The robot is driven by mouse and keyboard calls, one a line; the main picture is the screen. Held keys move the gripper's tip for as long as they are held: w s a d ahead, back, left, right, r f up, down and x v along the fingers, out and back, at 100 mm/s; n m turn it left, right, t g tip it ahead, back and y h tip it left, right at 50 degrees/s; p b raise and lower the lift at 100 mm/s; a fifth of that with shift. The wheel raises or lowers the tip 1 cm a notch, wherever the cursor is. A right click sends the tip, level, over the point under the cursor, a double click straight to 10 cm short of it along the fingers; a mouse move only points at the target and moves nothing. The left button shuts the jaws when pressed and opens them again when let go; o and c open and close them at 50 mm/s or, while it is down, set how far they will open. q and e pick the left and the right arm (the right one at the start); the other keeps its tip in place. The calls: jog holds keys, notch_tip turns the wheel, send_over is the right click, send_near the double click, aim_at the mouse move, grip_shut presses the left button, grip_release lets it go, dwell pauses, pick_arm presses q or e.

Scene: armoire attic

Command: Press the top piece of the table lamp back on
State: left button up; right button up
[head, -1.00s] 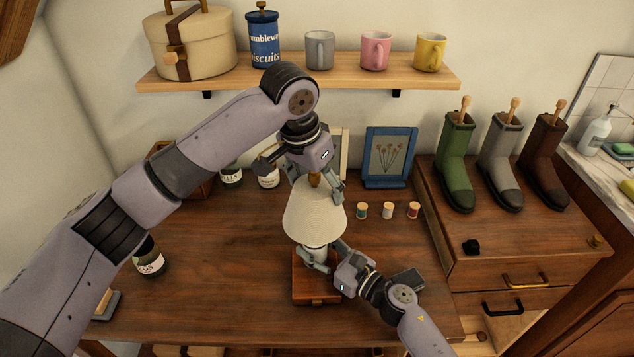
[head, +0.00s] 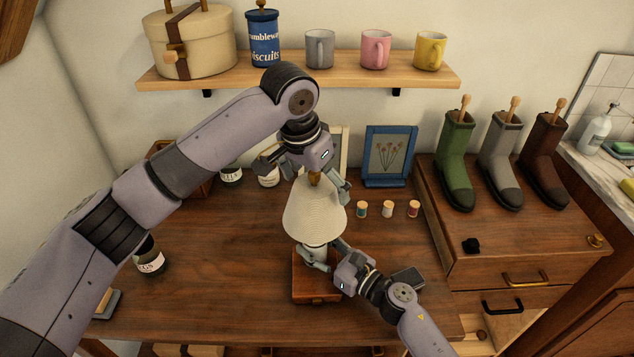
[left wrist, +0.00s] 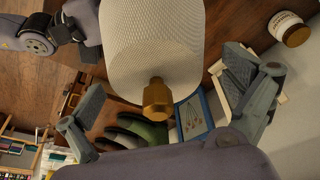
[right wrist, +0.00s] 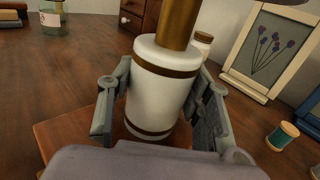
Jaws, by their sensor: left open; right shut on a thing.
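The lamp stands upright on a reddish-brown wooden block (head: 315,291). Its pale cone shade (head: 314,213) has a brass top piece (head: 314,178) above it. The left wrist view also shows the brass top piece (left wrist: 156,97) at the shade's end. My left gripper (head: 307,178) is open above the shade, its fingers spread on either side of the brass piece without holding it. My right gripper (right wrist: 160,98) is shut on the white lamp body (right wrist: 157,92) with brass bands, below the shade. Whether the brass piece is fully seated cannot be told.
Thread spools (head: 388,209) stand right of the lamp, a blue picture frame (head: 388,158) behind. The wall shelf (head: 300,74) holds mugs.

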pick_arm(q)
jog(key=shift+r, duration=0.15)
jog(key=shift+r, duration=2.85)
pick_arm(e)
jog(key=o, duration=1.1)
